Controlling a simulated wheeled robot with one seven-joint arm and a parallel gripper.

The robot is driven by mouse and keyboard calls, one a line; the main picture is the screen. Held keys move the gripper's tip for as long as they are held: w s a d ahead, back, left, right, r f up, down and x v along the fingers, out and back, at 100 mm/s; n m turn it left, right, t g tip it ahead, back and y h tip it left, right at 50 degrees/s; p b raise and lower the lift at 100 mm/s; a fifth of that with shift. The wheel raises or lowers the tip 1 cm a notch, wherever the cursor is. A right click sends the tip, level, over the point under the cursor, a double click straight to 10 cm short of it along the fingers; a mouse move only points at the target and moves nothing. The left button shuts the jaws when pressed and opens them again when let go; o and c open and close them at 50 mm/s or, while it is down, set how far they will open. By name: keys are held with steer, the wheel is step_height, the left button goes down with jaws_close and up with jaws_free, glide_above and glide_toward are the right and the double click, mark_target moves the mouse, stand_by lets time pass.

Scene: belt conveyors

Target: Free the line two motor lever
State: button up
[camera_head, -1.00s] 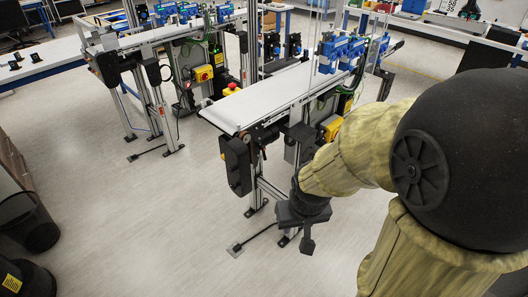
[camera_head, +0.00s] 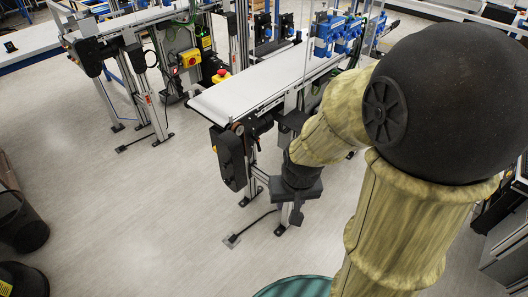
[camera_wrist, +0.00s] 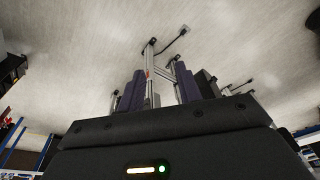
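The nearer belt conveyor (camera_head: 245,90) stands left of my arm, with a dark motor housing (camera_head: 230,158) on its near end. I cannot pick out the line two motor lever in either view. My gripper (camera_head: 297,213) hangs pointing down, just right of the conveyor's front leg and below belt height. In the wrist view, its two fingers (camera_wrist: 158,88) stand apart with nothing held between them. Metal legs (camera_wrist: 149,70) and floor show beyond and between the fingers. My arm hides part of the nearer conveyor's right side.
A second conveyor (camera_head: 115,28) stands at the back left with a yellow switch box (camera_head: 190,58). A red emergency button (camera_head: 221,74) sits beyond the nearer belt. Black bins (camera_head: 22,222) stand at the left edge. A foot and cable (camera_head: 232,240) lie near my gripper.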

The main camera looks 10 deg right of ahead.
mark_target(260, 149)
steer(key=w+a+f+m+y+b, duration=0.2)
steer(key=w+f+m+y+b, duration=0.2)
steer(key=w+f+m+b, duration=0.6)
steer(key=w+a+f+m+y+b, duration=0.25)
steer(key=w+f+y, duration=0.3)
steer(key=f, duration=0.85)
steer(key=w+d+r+m+t+y+b, duration=0.1)
steer(key=w+d+r+m+t+b, duration=0.1)
steer(key=w+d+m+t+b, duration=0.2)
steer(key=w+d+r+m+t+y+b, duration=0.2)
steer(key=w+d+m+t+b, duration=0.2)
steer(key=d+m, duration=0.6)
steer(key=w+d+t, duration=0.2)
steer(key=w+d, duration=0.1)
steer(key=d, duration=0.2)
steer(key=shift+w+a+y, duration=0.1)
steer(key=shift+w+y, duration=0.1)
steer(key=shift+y, duration=0.05)
steer(key=b+x, duration=0.1)
steer(key=x, duration=1.6)
steer(key=shift+f, duration=0.1)
steer(key=shift+w, duration=0.2)
